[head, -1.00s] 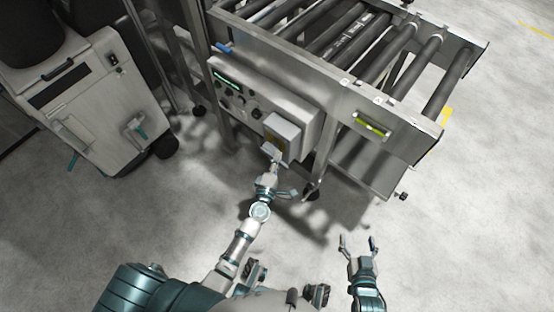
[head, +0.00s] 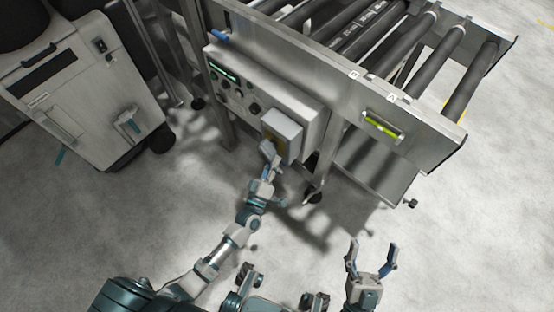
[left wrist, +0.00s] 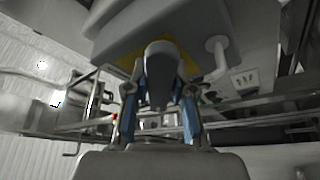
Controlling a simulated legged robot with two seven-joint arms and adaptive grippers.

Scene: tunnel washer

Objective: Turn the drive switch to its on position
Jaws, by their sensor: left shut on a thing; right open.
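The control panel (head: 240,92) is on the side of the roller conveyor. At its right end is a grey box (head: 284,132) with a yellow plate (head: 268,138) beside it. In the left wrist view a dark grey rounded handle (left wrist: 162,68) stands in front of a yellow plate (left wrist: 187,62), below a grey housing. It appears to be the drive switch. My left gripper (head: 270,162) reaches up to it, and its blue-sided fingers (left wrist: 160,98) are shut on the handle. The handle's exact angle is hard to tell. My right gripper (head: 371,250) is open and empty over the floor.
A pale wheeled cabinet (head: 85,85) stands at the left. The floor in front is clear.

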